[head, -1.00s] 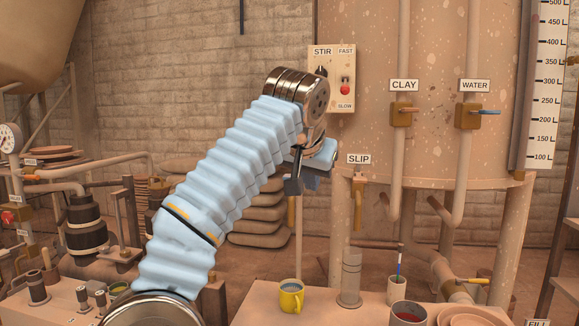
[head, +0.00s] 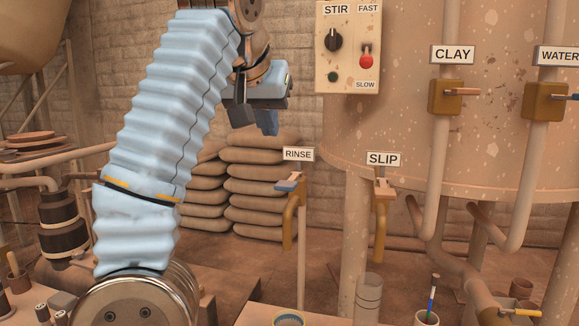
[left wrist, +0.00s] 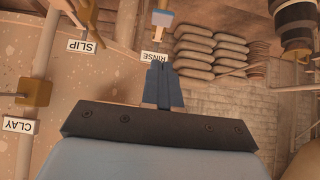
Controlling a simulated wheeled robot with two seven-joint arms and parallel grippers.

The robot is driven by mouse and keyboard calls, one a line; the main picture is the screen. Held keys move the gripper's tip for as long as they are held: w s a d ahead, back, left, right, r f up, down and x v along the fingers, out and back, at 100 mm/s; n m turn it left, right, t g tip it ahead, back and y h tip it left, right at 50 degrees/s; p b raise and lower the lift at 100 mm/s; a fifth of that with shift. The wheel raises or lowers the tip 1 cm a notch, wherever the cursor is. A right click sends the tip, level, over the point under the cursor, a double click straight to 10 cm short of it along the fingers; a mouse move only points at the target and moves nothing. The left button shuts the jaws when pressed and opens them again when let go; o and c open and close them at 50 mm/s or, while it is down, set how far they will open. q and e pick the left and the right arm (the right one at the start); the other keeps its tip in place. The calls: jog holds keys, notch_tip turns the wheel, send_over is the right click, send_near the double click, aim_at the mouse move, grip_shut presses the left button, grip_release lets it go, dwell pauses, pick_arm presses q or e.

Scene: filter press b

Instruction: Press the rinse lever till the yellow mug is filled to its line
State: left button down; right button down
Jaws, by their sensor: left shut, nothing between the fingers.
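The rinse lever (head: 290,184) is a blue-grey handle on a brass tap (head: 289,222) under the RINSE sign. It looks level. No stream shows below the spout. Only the rim of the mug (head: 289,319) shows at the bottom edge; its fill line and water level are out of view. My left gripper (head: 254,124) is above and to the left of the lever in the picture, apart from it. In the left wrist view its fingers (left wrist: 161,72) are shut and empty, with the blue lever (left wrist: 162,17) beyond their tips. My right gripper is out of view.
The SLIP tap (head: 381,190) is right of the rinse tap, with the CLAY valve (head: 446,97) and WATER valve (head: 545,101) further right. The STIR box (head: 347,50) is above. Stacked sacks (head: 255,200) lie behind. A grey cylinder (head: 368,296) stands near the mug.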

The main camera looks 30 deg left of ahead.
pick_arm(q)
jog(key=shift+w, duration=0.1)
jog(key=shift+w, duration=0.1)
send_near(285, 184)
jog(key=w+r+x, duration=0.1)
jog(key=x, duration=0.4)
jog(key=shift+a+f, duration=0.2)
jog(key=shift+f, duration=0.55)
